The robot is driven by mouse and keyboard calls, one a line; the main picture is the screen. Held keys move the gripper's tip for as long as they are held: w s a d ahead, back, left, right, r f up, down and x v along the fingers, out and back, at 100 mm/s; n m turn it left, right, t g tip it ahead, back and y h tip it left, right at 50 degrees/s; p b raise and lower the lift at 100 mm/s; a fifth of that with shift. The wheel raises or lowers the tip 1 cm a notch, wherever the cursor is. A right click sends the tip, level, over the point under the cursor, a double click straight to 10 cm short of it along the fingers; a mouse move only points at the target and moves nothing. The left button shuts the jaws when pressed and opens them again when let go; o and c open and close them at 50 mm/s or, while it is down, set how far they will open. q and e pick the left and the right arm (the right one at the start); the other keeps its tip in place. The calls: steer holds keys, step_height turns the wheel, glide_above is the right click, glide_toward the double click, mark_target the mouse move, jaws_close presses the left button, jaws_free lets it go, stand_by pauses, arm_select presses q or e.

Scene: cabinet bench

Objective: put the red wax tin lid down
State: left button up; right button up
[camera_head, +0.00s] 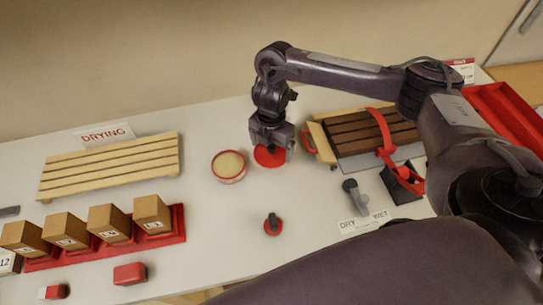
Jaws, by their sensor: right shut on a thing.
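The red wax tin lid (270,157) is a red disc under my right gripper (271,148). The gripper points down and is shut on the lid, at or just above the white bench top; I cannot tell whether it touches. The open wax tin (229,166), a red ring around pale yellow wax, stands just left of the lid, apart from it. My left gripper is not in view.
A slatted wooden rack (112,165) lies by the DRYING sign (104,134). Several boxes stand on a red tray (160,238). A wood-and-red-strap fixture (366,133) is close right. The bench centre (215,220) is clear.

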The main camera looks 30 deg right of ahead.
mark_target(271, 154)
steer(key=shift+f+b, duration=0.65)
steer(key=shift+f, duration=1.3)
steer(key=shift+f, duration=0.1)
steer(key=o, duration=0.7)
step_height(271, 154, up, 12)
steer(key=p, duration=0.3)
steer(key=shift+s, duration=0.1)
